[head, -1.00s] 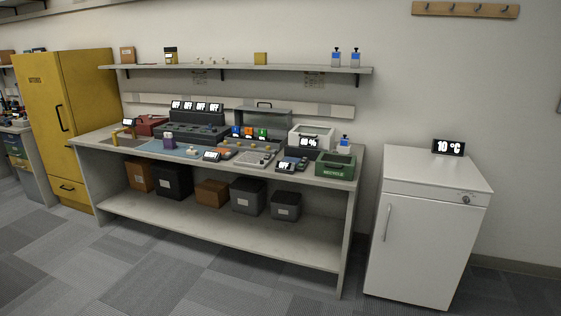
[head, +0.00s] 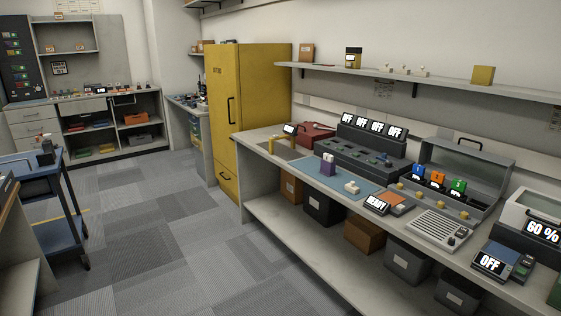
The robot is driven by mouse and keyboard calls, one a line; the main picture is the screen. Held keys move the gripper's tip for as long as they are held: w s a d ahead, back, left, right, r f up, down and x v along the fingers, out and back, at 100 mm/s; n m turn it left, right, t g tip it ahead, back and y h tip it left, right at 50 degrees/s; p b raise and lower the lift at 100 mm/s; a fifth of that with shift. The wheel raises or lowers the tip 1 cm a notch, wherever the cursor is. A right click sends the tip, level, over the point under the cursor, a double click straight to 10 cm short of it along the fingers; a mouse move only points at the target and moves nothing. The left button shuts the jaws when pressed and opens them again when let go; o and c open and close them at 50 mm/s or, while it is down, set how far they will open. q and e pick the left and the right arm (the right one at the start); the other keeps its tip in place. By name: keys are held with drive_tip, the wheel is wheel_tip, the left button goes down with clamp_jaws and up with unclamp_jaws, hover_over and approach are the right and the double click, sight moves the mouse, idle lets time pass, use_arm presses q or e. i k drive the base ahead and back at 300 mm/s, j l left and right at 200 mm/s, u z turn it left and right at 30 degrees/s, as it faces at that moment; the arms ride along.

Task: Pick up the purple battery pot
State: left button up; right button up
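A small purple block-like pot (head: 328,166) with a pale top stands upright on the blue mat (head: 349,203) on the long workbench, right of the yellow cabinet. It appears to be the purple battery pot. A small white piece (head: 351,187) lies on the mat to its right. Neither of my grippers shows in the head view.
The long workbench (head: 260,145) carries a charger rack (head: 372,145) with several "OFF" displays and an open grey case (head: 465,170) with blue, orange and green items. A yellow cabinet (head: 222,120) stands at its far end. A blue cart (head: 50,185) is at left. The carpet between is clear.

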sight(327, 168)
drive_tip(key=i+u, duration=0.3)
drive_tip(key=i, duration=1.5)
drive_tip(key=i+j+z, duration=0.1)
drive_tip(key=i+z, duration=0.3)
drive_tip(key=i+j+z, duration=0.2)
drive_tip(key=i+z, duration=0.25)
drive_tip(key=i+j+z, duration=0.6)
drive_tip(key=j+z, duration=0.2)
drive_tip(key=i+j+z, duration=0.2)
drive_tip(key=j+z, duration=0.25)
